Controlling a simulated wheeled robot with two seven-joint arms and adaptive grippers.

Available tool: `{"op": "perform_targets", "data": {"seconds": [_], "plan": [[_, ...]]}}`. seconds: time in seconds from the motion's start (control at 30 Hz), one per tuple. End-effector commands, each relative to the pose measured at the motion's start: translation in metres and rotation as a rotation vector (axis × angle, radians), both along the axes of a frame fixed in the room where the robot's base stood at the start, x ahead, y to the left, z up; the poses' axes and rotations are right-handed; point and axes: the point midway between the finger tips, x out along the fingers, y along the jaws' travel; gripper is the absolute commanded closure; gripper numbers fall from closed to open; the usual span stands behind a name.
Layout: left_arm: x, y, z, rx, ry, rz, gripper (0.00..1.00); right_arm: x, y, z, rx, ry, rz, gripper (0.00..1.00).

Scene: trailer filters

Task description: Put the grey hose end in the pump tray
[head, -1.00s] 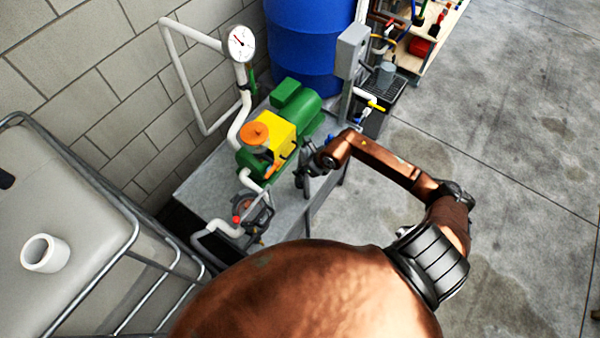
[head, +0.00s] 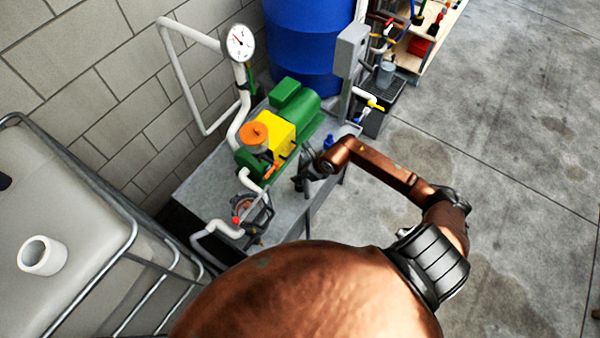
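The pump tray (head: 205,185) is a grey metal surface with a raised edge, under a green and yellow pump (head: 283,130) by the wall. My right gripper (head: 300,184) is over the tray's right part, just right of the pump's front end. It is small, dark and seen from above, so its finger gap and anything between the fingers cannot be made out. A thin dark grey strip, perhaps the grey hose (head: 308,220), hangs below the gripper at the tray's front edge. I cannot make out the hose end for certain. My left gripper is not in view.
White pipes and a gauge (head: 238,43) rise behind the pump. A clear-bowled filter (head: 254,211) stands at the tray's front left. A small blue thing (head: 328,142) is at the tray's right end. A blue drum (head: 308,50) stands behind.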

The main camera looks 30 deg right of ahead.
Motion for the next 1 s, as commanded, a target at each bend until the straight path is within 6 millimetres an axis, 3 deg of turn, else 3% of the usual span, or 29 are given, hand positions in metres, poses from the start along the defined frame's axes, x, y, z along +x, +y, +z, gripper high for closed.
{"op": "perform_targets", "data": {"seconds": [0.23,0.7,1.0], "plan": [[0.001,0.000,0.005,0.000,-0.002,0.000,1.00,-0.007,-0.004,0.016,-0.002,-0.002,0.001,0.66],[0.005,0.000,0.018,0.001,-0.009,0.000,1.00,-0.049,-0.021,0.093,-0.003,0.000,0.001,0.66],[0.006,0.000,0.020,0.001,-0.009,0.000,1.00,-0.055,-0.023,0.106,0.000,0.000,0.000,0.66]]}}
